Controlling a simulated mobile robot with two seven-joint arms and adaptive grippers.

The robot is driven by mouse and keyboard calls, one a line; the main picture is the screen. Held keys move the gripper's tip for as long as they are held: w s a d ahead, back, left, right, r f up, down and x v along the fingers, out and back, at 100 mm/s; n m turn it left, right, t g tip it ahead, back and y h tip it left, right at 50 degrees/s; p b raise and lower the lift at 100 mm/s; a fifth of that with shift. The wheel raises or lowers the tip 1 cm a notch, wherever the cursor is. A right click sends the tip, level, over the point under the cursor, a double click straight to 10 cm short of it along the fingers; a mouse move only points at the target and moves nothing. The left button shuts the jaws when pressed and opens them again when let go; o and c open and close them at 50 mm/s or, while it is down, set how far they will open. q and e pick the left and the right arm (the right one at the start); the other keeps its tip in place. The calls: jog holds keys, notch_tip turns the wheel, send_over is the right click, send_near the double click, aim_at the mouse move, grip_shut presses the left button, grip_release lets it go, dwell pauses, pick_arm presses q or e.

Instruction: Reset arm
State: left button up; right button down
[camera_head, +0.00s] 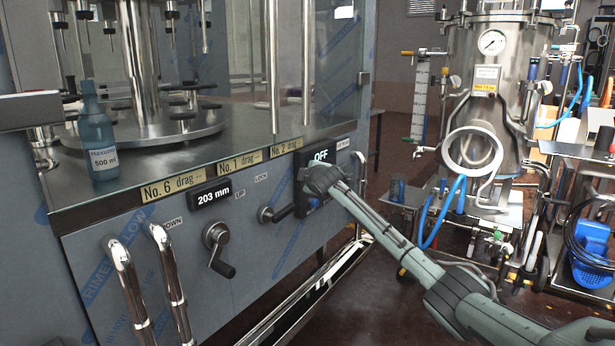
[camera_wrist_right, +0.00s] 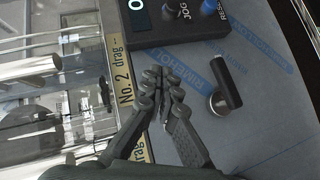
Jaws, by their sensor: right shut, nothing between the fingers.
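My right arm comes in from the right in the head view, and its gripper (camera_head: 322,180) is in front of the dark control box (camera_head: 302,200) on the filler machine. The box display (camera_head: 320,156) reads "OFF". In the right wrist view the gripper (camera_wrist_right: 172,88) has its fingers together and empty, just below the control box (camera_wrist_right: 165,40). A dark knob labelled JOG (camera_wrist_right: 182,8) and a blue button (camera_wrist_right: 208,6) show at the top edge. My gripper hides part of the box in the head view.
A black lever (camera_head: 278,213) by the LOCK label also shows in the right wrist view (camera_wrist_right: 226,82). A hand crank (camera_head: 217,248) and chrome handles (camera_head: 128,285) stick out from the panel. A blue bottle (camera_head: 96,130) stands on the machine top. A steel tank (camera_head: 490,80) stands right.

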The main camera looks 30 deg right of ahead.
jog(key=shift+f, duration=0.1)
dwell(0.4)
jog(key=s+a+f+m+g+y, duration=0.15)
jog(key=s+a+f, duration=0.35)
jog(key=f, duration=0.7)
jog(key=s+a+f+m+g, duration=0.15)
jog(key=s+a+f, duration=0.25)
jog(key=s+f, duration=0.55)
jog(key=s+a+f+g+y, duration=0.1)
jog(key=s+a+f+g, duration=0.2)
jog(key=f, duration=1.1)
jog(key=s+a+f+m+g, duration=0.2)
jog(key=s+f, duration=0.4)
jog(key=s, duration=0.6)
jog(key=s+a+f+m+g, duration=0.1)
jog(key=s+a+f, duration=0.3)
jog(key=s, duration=0.9)
jog(key=s+a+f+m+g+y, duration=0.1)
jog(key=s+a+f+m+g, duration=0.1)
jog(key=s+f, duration=0.8)
jog(key=s+a, duration=0.1)
jog(key=s, duration=0.2)
jog(key=shift+s+a+m+g, duration=0.2)
jog(key=shift+s+m+g, duration=0.05)
jog(key=shift+m+g, duration=0.05)
